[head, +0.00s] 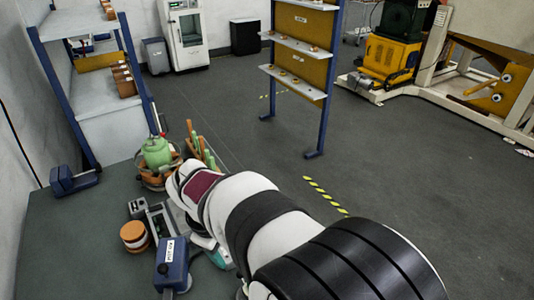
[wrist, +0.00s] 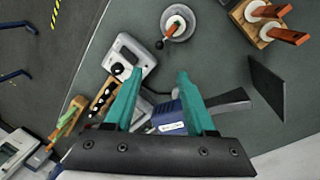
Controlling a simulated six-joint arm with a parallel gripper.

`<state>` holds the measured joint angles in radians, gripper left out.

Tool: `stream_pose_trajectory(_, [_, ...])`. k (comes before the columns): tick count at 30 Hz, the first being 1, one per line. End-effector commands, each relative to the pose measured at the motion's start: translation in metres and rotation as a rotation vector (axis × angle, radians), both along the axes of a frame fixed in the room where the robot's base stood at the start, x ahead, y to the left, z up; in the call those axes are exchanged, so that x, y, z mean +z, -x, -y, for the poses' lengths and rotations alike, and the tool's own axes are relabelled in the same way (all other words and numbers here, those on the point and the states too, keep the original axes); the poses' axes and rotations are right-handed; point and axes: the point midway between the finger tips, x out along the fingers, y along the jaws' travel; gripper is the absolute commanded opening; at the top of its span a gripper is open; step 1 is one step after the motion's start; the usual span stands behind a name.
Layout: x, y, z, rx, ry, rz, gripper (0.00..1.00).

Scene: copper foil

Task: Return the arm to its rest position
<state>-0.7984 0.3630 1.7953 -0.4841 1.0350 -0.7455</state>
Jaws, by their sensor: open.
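My arm (head: 270,220) stretches over the bench from the lower right in the head view, and its far end hides most of my gripper. A bit of teal finger (head: 220,257) shows below the arm there. In the wrist view my gripper (wrist: 158,74) has its two teal fingers apart, with nothing held between them. The fingers point over the dark green bench top (wrist: 215,75). A grey-white device with a black knob (wrist: 124,60) lies by the left fingertip. A blue labelled device (wrist: 168,117) shows between and behind the fingers.
The wrist view shows a round metal pot (wrist: 177,22) and a wooden block with orange handles (wrist: 265,22). The bench's left front (head: 75,250) is clear.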

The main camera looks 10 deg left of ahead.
Motion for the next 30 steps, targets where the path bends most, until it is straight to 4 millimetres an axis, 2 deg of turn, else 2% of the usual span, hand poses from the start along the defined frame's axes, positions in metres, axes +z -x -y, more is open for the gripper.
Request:
stream_pose_trajectory(2, [0.003,0.0,0.007,-0.031,-0.005,-0.003,0.56])
stream_pose_trajectory(3, [0.008,0.0,0.021,-0.096,-0.014,-0.011,0.56])
stream_pose_trajectory(5, [0.022,0.005,0.059,-0.275,-0.04,-0.031,0.56])
stream_pose_trajectory(6, [0.031,0.015,0.092,-0.442,-0.066,-0.051,0.56])
stream_pose_trajectory(8, [0.044,0.039,0.142,-0.737,-0.11,-0.088,0.56])
stream_pose_trajectory(9, [0.049,0.061,0.171,-0.94,-0.142,-0.114,0.56])
stream_pose_trajectory(12, [0.051,0.122,0.217,-1.408,-0.217,-0.182,0.56])
stream_pose_trajectory(15, [0.045,0.163,0.231,-1.716,-0.268,-0.233,0.56])
stream_pose_trajectory(18, [0.04,0.181,0.233,-1.852,-0.291,-0.259,0.56])
stream_pose_trajectory(30, [0.04,0.182,0.233,-1.867,-0.292,-0.262,0.56])
